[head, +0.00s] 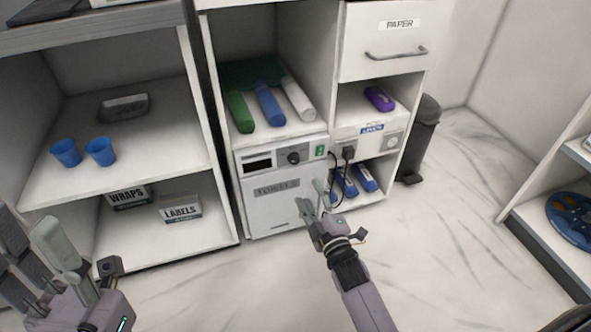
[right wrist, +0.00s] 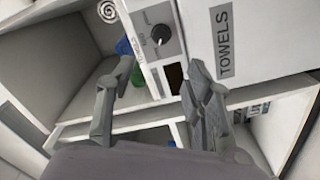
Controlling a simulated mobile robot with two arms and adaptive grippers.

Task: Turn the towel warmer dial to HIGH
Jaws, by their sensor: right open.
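The towel warmer (head: 270,212) is a white box with a TOWELS label on its front, in the lower middle bay of the cabinet. My left gripper (head: 38,240) is open and empty at lower left.
Green, blue and white rolls (head: 268,103) lie on the shelf above the warmer. A plug and dark cable (head: 347,153) hang right of it. A shelf with blue cups (head: 100,151) stands left, a dark bin (head: 420,135) right. The floor in front is clear.

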